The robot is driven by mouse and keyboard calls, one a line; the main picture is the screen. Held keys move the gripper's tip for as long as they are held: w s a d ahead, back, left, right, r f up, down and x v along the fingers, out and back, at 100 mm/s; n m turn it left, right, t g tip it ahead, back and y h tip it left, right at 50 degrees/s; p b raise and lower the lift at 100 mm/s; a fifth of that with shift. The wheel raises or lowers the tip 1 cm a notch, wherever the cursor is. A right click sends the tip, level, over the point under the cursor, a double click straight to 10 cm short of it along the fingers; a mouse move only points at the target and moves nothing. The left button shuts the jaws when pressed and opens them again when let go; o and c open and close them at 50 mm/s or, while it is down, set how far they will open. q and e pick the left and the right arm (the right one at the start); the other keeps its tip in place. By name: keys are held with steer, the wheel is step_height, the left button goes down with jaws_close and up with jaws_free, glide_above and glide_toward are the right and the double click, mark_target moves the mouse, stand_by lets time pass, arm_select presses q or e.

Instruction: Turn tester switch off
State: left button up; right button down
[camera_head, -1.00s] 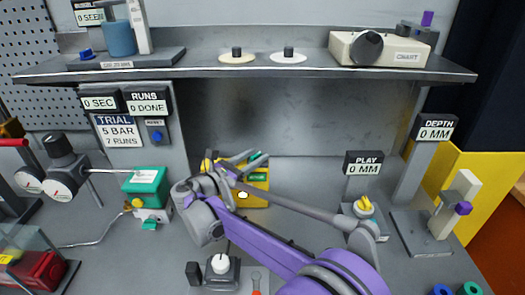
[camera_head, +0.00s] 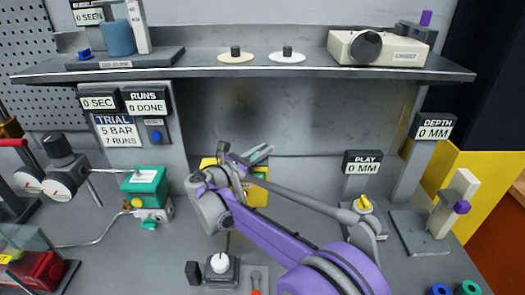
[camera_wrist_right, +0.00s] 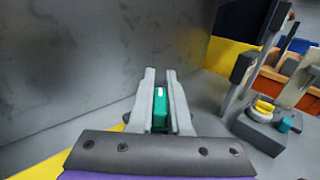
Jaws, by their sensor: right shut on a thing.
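A yellow box (camera_head: 256,194) stands at the back of the bench in the head view, mostly hidden behind my right arm. I take it to be the tester, but no label shows. My right gripper (camera_head: 262,155) is at its top. In the right wrist view the gripper (camera_wrist_right: 160,104) has its two grey fingers close on either side of a green piece (camera_wrist_right: 160,116) with a white mark, and is shut on it. I cannot tell the switch's position. My left gripper is out of view.
A shelf (camera_head: 190,70) overhangs the bench's back. A green valve block (camera_head: 146,186) stands to the left. A black-based device with a white knob (camera_head: 220,263) stands in front.

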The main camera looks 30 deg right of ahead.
steer(key=shift+n+t, duration=0.3)
steer(key=shift+t, duration=0.1)
steer(key=n+t+y, duration=0.1)
steer(key=t, duration=0.1)
steer(key=n+t+y, duration=0.1)
steer(key=shift+w+a+n+t, duration=0.1)
steer(key=shift+w+n+t, duration=0.2)
steer(key=shift+t, duration=0.1)
steer(key=shift+w+a+n+t+y+p, duration=0.25)
steer(key=shift+n+t+y+p, duration=0.4)
steer(key=shift+n+t+y, duration=0.65)
steer(key=shift+w+a+n+t+y+p, duration=0.25)
steer(key=shift+n+t+y+p, duration=0.45)
steer(key=shift+n+t+y, duration=0.6)
steer(key=shift+w+a+n+t+y+p, duration=0.25)
steer(key=shift+n+t+y+p, duration=0.55)
steer(key=shift+y, duration=0.8)
steer(key=c, duration=0.9)
jaws_free()
steer(key=shift+o, duration=0.2)
